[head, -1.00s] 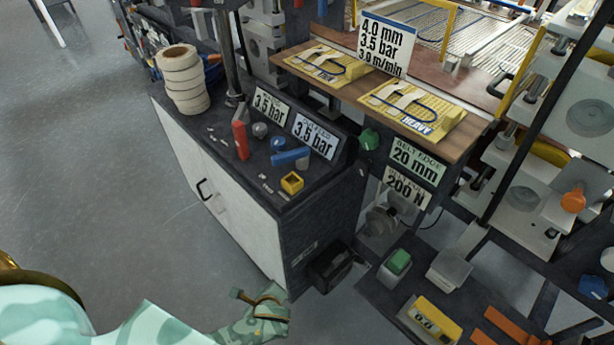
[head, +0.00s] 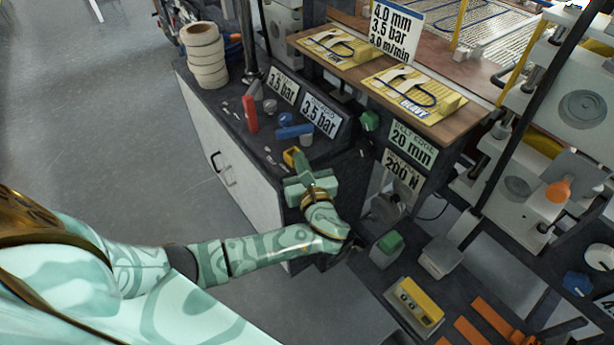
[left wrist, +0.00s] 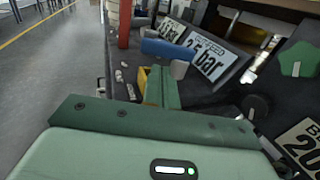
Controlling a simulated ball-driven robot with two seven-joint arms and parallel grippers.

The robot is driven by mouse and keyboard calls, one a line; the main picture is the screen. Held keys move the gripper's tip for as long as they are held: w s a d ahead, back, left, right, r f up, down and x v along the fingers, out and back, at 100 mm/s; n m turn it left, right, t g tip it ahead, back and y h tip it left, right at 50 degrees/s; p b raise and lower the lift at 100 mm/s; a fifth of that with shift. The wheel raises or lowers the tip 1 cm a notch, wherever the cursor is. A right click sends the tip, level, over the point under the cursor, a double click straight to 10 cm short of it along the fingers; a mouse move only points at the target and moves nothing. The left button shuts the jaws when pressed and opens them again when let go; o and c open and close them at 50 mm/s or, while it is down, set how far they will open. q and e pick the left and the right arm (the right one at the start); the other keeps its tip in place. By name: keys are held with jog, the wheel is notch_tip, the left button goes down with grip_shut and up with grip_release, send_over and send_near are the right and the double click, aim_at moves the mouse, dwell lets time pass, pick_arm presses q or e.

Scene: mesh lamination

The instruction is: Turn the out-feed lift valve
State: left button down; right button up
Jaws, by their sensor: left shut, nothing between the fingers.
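The blue lever (head: 294,132) lies flat on the dark cabinet top, in front of the right-hand 3.5 bar sign (head: 321,116). It also shows in the left wrist view (left wrist: 168,50), just beyond the fingers. A red upright lever (head: 250,114) stands to its left, by the other 3.5 bar sign (head: 283,86). My left gripper (head: 300,160) is over the front corner of the cabinet, shut and empty, short of the blue lever and apart from it. In the left wrist view the shut fingers (left wrist: 162,88) point toward it. My right gripper is not in view.
A small yellow box (head: 289,156) sits beside my left fingers, partly hidden. A stack of white rolls (head: 206,58) stands at the cabinet's back left. A green knob (head: 370,120) is to the right. A wooden shelf (head: 440,118) with yellow cards stands behind.

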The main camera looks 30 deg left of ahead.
aim_at(288, 136)
pick_arm(q)
jog(key=b+x, duration=0.1)
jog(key=x, duration=0.5)
jog(key=shift+w+a+f, duration=0.1)
jog(key=shift+w+a, duration=0.05)
jog(key=shift+a, duration=0.05)
jog(key=shift+a+r+p, duration=0.2)
jog(key=shift+a+p, duration=0.2)
jog(key=shift+p, duration=0.2)
jog(key=shift+f, duration=0.15)
